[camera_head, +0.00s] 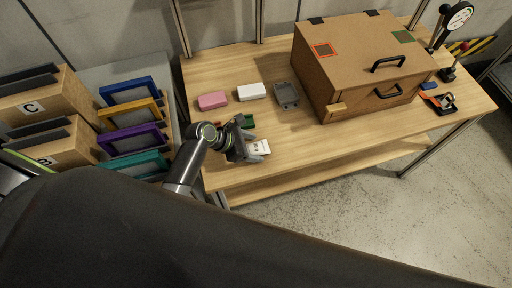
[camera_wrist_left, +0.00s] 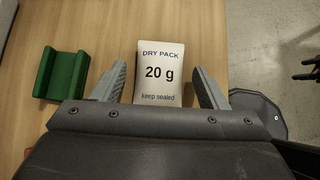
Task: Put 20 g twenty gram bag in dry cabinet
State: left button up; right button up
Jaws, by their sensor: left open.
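The 20 g bag (camera_wrist_left: 158,72) is a small white pack marked "DRY PACK 20 g keep sealed". It lies flat on the wooden table near its front edge; in the head view the bag (camera_head: 259,147) shows partly beside my gripper. My left gripper (camera_wrist_left: 165,85) is open, its two fingers on either side of the bag's lower part, apart from it at both sides. In the head view my left gripper (camera_head: 250,146) is over the table's front left. The brown cabinet-like box (camera_head: 345,75) with black handles stands closed at the table's back right.
A green block (camera_wrist_left: 62,74) sits left of the bag. A pink block (camera_head: 212,100), a white block (camera_head: 251,91) and a grey device (camera_head: 287,95) lie behind. An orange-and-black tool (camera_head: 438,103) lies right of the box. The table's front middle is clear.

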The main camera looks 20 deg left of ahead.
pick_arm(q)
jog(key=c, duration=1)
jog(key=shift+c, duration=0.3)
